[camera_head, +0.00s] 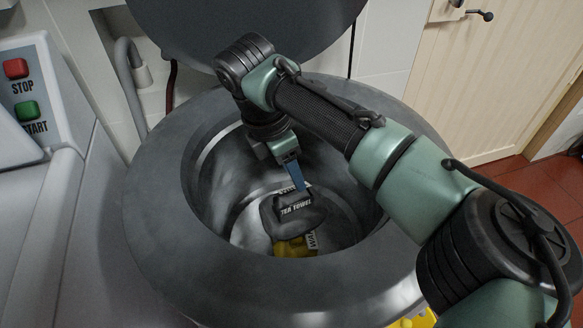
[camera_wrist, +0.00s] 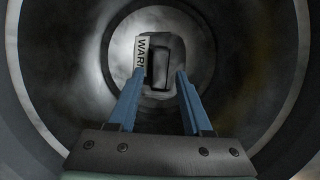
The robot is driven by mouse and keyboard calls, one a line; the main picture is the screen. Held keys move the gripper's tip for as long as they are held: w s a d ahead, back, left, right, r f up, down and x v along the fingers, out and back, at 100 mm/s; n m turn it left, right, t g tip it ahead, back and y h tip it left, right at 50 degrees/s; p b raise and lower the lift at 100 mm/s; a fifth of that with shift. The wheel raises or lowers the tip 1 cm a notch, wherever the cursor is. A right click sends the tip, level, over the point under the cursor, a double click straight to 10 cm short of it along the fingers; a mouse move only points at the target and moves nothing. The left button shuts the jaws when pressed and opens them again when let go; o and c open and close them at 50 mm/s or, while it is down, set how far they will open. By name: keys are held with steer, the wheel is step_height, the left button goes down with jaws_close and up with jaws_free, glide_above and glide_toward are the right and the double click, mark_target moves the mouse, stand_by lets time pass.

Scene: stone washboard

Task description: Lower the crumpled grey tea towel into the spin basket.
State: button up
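The grey tea towel (camera_head: 295,211), a dark bundle lettered "TEA TOWEL", is inside the metal spin basket (camera_head: 215,185). It is over or against a yellow item at the bottom; I cannot tell whether it rests there. My gripper (camera_head: 301,190) reaches down into the basket, its blue fingertips at the top of the towel. In the wrist view, my gripper (camera_wrist: 160,74) has its two fingers apart. A dark block, seemingly the towel's top, shows between and beyond the tips, with narrow gaps at both sides.
The yellow item (camera_head: 290,246) has a white label. A wide dark rim (camera_head: 150,225) surrounds the basket, and my arm crosses its right side. The round lid (camera_head: 240,25) stands open behind. A panel with STOP (camera_head: 16,68) and START (camera_head: 28,110) buttons is at left.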

steer(key=shift+o, duration=1)
steer(key=p+v, duration=0.2)
steer(key=v, duration=1)
steer(key=shift+r+p, duration=0.3)
steer(key=shift+r, duration=0.1)
